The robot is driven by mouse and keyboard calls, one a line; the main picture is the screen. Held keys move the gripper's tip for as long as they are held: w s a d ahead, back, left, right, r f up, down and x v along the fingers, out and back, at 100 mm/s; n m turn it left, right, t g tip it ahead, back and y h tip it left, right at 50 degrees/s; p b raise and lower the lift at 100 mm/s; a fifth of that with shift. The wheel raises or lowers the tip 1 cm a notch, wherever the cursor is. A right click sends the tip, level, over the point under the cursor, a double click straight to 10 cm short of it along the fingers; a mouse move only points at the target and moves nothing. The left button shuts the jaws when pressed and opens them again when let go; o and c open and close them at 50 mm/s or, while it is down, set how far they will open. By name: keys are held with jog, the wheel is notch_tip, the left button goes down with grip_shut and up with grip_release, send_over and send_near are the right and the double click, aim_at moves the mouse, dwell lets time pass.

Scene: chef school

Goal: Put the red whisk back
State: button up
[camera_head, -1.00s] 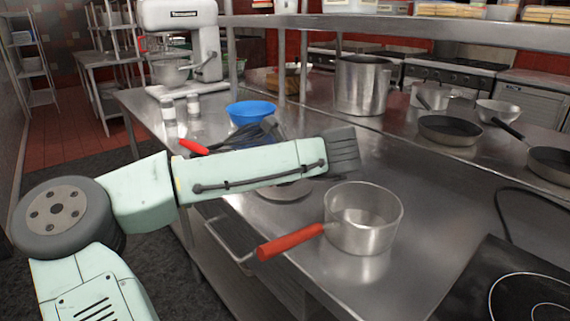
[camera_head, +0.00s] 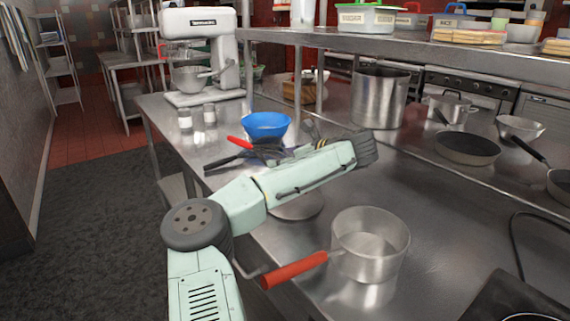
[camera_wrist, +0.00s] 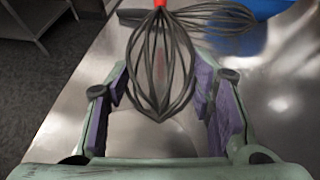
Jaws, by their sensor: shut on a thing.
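The red whisk has a red handle (camera_head: 240,143) and dark wires (camera_wrist: 150,85). In the wrist view its wire cage lies between the fingers of my gripper (camera_wrist: 162,88), with the handle pointing away at the top edge. My gripper is shut on the wire cage. In the head view the handle shows above the counter, left of my forearm, in front of the blue bowl (camera_head: 266,124). My forearm largely hides the gripper there. A second dark whisk (camera_wrist: 218,16) lies behind the held one in the wrist view.
The steel counter (camera_head: 430,215) carries a saucepan (camera_head: 370,262) with a red handle near my arm, a tall pot (camera_head: 379,98), pans (camera_head: 468,148) and a stand mixer (camera_head: 203,45). A shelf (camera_head: 400,56) runs above its back part. Open floor (camera_head: 90,220) lies left.

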jog(key=shift+w+d, duration=0.15)
jog(key=shift+w, duration=0.4)
notch_tip(320, 180, down, 3)
jog(key=shift+f+p, duration=0.1)
jog(key=shift+p, duration=0.9)
jog(key=shift+f, duration=0.25)
jog(key=shift+f, duration=0.35)
jog(key=shift+f, duration=0.25)
jog(key=o, duration=1.3)
jog(key=shift+r, duration=0.1)
